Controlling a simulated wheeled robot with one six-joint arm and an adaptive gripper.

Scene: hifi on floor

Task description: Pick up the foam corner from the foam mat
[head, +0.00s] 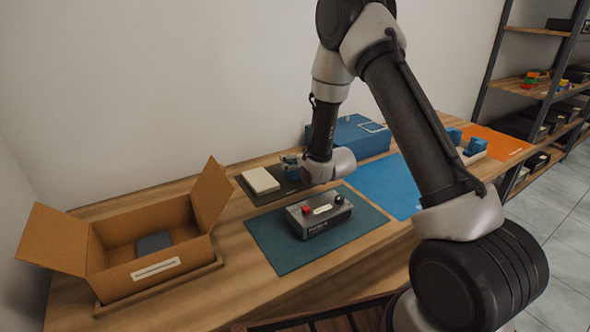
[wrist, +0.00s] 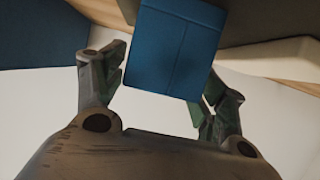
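The blue foam corner (wrist: 172,48) shows as a block between the fingertips in the wrist view. In the head view it is a small blue piece (head: 292,171) at the back of the dark foam mat (head: 262,198), partly hidden by my gripper. My gripper (head: 288,160) reaches in from the right, low over the mat's back right part. In the wrist view my gripper (wrist: 168,75) has one finger on each side of the blue block. A thin gap shows at the left finger. The right finger overlaps or nearly meets the block's edge. I see no firm grip.
A cream block (head: 261,180) lies on the dark mat, left of my gripper. A grey control box (head: 319,218) with knobs stands on a teal mat in front. An open cardboard box (head: 140,256) is at left. A blue case (head: 362,138) stands behind my wrist.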

